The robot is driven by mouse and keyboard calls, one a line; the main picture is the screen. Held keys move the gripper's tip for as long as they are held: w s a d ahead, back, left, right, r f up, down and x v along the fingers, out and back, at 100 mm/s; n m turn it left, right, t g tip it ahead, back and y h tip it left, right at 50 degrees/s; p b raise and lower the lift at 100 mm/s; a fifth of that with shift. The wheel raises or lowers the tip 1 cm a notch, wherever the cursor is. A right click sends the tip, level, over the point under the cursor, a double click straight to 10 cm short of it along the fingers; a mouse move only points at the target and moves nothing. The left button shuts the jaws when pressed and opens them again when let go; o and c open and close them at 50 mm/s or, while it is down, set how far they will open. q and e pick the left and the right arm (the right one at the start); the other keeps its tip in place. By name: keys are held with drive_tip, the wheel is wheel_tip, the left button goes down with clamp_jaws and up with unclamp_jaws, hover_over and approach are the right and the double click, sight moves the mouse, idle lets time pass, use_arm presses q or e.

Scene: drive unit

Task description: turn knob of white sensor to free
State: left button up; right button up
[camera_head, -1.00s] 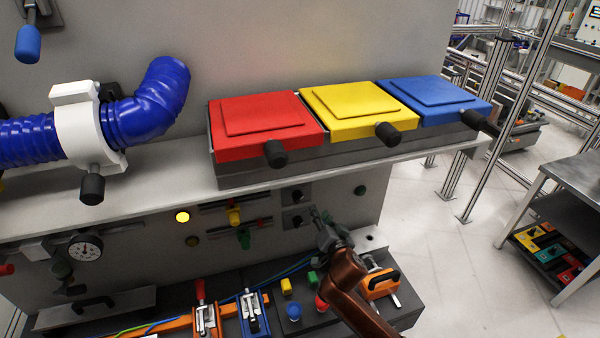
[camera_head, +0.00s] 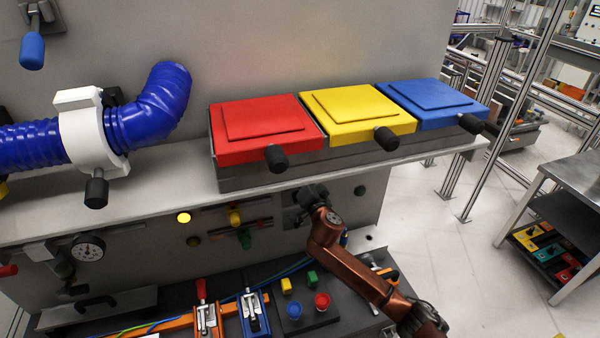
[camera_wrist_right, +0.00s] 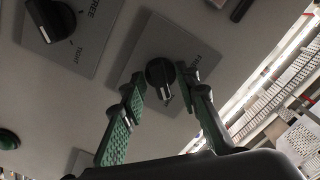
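A round black knob (camera_wrist_right: 160,72) sits on a grey plate (camera_wrist_right: 148,40) in the right wrist view. Lettering that appears to read FREE stands right of it. In the head view my right gripper (camera_head: 312,196) is at the front panel and hides the knob. No part is clearly identifiable as the white sensor. My left gripper is not in view.
A second black knob (camera_wrist_right: 50,20), with FREE and TIGHT labels, sits on a plate beside the first. Above the gripper, a shelf (camera_head: 150,195) carries red (camera_head: 265,120), yellow (camera_head: 355,110) and blue (camera_head: 430,98) lidded boxes. Red and blue buttons (camera_head: 294,310) lie below.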

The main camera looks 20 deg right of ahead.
clamp_jaws()
idle(0.3)
drive_tip(key=shift+f, duration=0.1)
idle(0.4)
drive_tip(key=n+p, duration=0.4)
drive_tip(key=n, duration=1.4)
drive_tip(key=shift+d, duration=0.1)
idle(0.3)
